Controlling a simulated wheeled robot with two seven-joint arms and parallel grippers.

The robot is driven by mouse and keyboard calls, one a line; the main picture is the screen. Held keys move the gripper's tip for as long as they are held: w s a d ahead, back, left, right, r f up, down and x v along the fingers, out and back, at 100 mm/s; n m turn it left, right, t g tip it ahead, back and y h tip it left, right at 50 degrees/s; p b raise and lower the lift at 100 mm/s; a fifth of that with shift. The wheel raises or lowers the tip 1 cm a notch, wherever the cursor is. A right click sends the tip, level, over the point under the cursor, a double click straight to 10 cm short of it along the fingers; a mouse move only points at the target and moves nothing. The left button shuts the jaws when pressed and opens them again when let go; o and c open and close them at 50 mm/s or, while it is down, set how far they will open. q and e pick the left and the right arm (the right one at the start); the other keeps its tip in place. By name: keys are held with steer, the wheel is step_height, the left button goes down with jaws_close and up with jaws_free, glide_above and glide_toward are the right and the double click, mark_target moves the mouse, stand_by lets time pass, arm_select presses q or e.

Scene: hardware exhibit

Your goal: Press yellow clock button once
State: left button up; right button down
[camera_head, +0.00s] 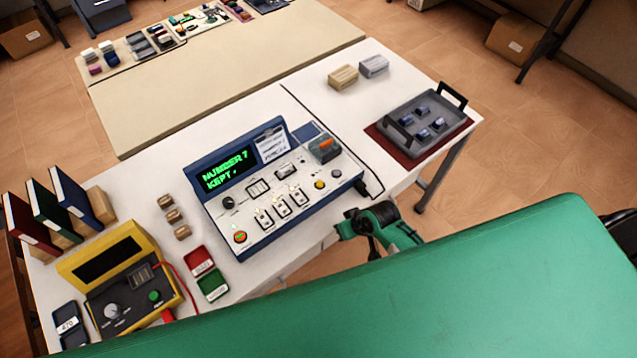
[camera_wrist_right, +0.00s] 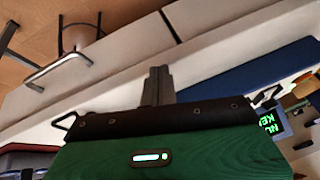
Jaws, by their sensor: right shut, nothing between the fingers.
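My right gripper (camera_head: 352,218) is near the table's front edge, in front of the console's right side and apart from the yellow button. In the right wrist view its fingers (camera_wrist_right: 157,84) are together and empty; the yellow button cannot be made out there. My left gripper is not in view.
A yellow-cased meter (camera_head: 130,282) and red and green cards (camera_head: 205,272) lie left of the console. A grey tray (camera_head: 428,125) on a dark red mat is at right, behind a black cable. Small blocks (camera_head: 343,77) stand at the back.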

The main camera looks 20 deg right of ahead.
mark_target(320, 184)
steer(key=shift+t+y, duration=0.3)
steer(key=shift+y, duration=0.4)
steer(key=w+r, duration=0.5)
steer(key=shift+w+p, duration=0.35)
steer(key=shift+p, duration=0.05)
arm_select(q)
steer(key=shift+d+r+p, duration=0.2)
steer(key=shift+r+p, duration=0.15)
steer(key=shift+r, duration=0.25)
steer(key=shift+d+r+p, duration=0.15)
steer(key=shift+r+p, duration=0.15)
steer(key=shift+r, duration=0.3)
arm_select(e)
steer(key=w+a+r+y, duration=0.1)
steer(key=w+r+y, duration=0.1)
steer(key=w+r, duration=0.6)
step_height(320, 184, up, 3)
steer(key=shift+w+a+f+y, duration=0.1)
steer(key=shift+w+a+y, duration=0.05)
steer(key=shift+a+y, duration=0.2)
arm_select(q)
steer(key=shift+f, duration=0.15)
arm_select(e)
steer(key=shift+d+f, duration=0.1)
steer(key=shift+f, duration=0.05)
